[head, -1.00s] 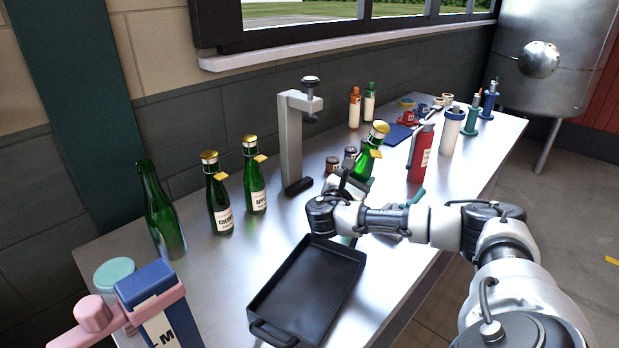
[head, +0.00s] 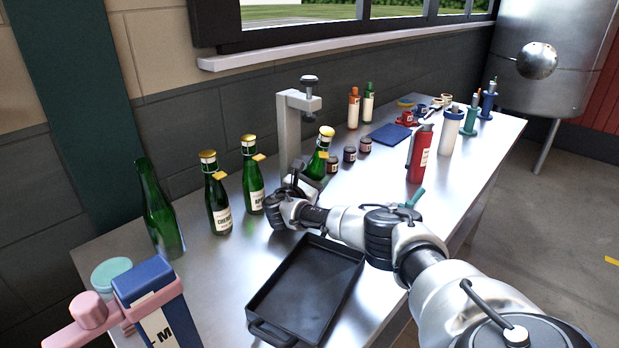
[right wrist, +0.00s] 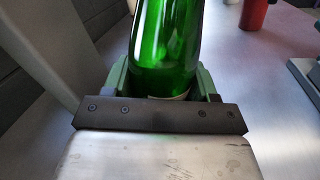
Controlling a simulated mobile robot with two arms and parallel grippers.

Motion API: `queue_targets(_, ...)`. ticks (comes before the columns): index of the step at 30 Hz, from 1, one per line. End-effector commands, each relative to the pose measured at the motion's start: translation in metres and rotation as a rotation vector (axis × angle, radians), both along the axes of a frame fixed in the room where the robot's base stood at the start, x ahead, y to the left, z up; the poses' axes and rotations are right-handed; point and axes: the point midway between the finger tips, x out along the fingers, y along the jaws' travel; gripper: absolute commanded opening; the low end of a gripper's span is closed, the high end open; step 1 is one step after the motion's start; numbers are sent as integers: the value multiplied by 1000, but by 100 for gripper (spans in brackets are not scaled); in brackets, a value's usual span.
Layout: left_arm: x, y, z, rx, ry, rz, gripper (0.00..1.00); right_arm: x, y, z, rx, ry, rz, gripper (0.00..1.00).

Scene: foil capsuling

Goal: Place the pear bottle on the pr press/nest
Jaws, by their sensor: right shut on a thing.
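My right gripper (head: 300,186) is shut on a green bottle (head: 319,160) with a gold cap and an orange tag at its neck. The bottle is slightly tilted in the head view, and my gripper hides its lower part. In the right wrist view the bottle's green glass (right wrist: 166,40) stands between the jaws (right wrist: 162,92). The grey press (head: 290,130), with a C-shaped frame and a screw knob on top, stands just behind and left of the bottle. My gripper hides the press base. I cannot tell whether the bottle touches it. My left gripper is not in view.
Two labelled green bottles (head: 217,195) (head: 252,180) and an uncapped one (head: 160,210) stand at left. A black tray (head: 305,290) lies in front. Small jars (head: 350,154), a blue mat (head: 391,134) and a red bottle (head: 419,155) stand right. A pink-and-blue device (head: 150,290) fills the near left.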

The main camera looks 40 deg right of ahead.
Motion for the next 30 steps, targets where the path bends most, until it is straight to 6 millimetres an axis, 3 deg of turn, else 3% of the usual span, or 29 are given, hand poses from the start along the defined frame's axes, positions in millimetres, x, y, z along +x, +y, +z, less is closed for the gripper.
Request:
queue_targets(1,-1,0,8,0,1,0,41,7,1,10,-4,76,-1,7)
queue_targets(6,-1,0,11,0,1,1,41,19,2,8,-19,264,-1,8)
queue_targets(19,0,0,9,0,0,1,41,18,1,-2,-17,267,-2,8)
queue_targets(20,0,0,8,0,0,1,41,17,1,-4,-17,268,-1,60)
queue_targets(25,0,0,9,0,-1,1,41,17,1,-3,-17,267,-1,84)
queue_targets(30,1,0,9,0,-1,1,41,17,1,-3,-17,267,-1,84)
